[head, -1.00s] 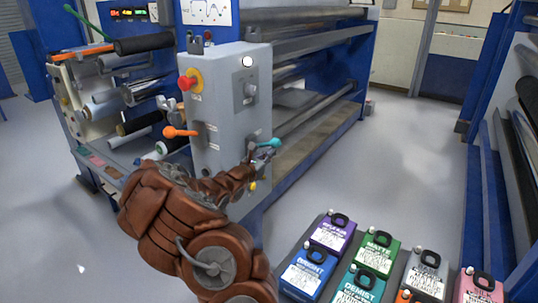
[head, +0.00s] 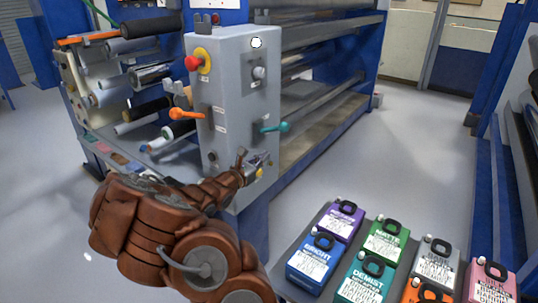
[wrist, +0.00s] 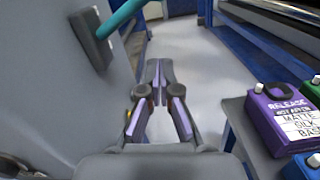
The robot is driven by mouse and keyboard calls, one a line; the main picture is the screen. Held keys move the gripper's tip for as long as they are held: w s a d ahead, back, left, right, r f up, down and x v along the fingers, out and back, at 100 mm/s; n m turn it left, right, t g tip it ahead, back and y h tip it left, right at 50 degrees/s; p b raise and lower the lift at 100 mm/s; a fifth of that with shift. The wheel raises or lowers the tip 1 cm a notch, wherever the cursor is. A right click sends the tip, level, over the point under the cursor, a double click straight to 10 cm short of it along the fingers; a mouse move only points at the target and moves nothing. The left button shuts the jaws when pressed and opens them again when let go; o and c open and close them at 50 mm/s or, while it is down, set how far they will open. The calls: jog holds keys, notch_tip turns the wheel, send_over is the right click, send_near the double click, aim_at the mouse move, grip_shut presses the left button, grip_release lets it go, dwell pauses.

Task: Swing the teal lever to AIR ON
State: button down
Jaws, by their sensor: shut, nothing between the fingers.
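The teal lever (head: 277,127) sits on the right part of the grey control box (head: 232,140). Its handle sticks out to the right, nearly level, from a dark slotted plate. Small labels near it are too small to read. My gripper (head: 264,160) is just below the lever, in front of the box's lower right, and apart from the lever. In the wrist view the fingers (wrist: 159,68) are shut together and empty. The teal lever (wrist: 121,17) crosses the top left there, above and left of the fingertips, beside its dark plate.
An orange lever (head: 187,114) points left on the same box. A red button (head: 193,63) and a grey knob (head: 259,73) are above. A yellow button (head: 259,173) lies close to my gripper. Labelled jugs, one purple (head: 341,221), stand at the lower right. The floor behind is clear.

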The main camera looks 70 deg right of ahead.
jog(key=shift+v, duration=1.6)
jog(key=s+a+r+m+g+y+p, duration=0.2)
jog(key=s+a+r+m+g+y, duration=0.3)
jog(key=a+r+m, duration=0.65)
jog(key=s+a+f+m+t+y+p, duration=0.1)
jog(key=a+t+y, duration=0.3)
jog(key=a, duration=1.7)
jog(key=s+a+f+t+y+p, duration=0.3)
jog(key=a+y, duration=0.6)
jog(key=a, duration=1.3)
jog(key=shift+f+m+t+p, duration=0.3)
jog(key=shift+m+t, duration=0.05)
jog(key=shift+t, duration=0.15)
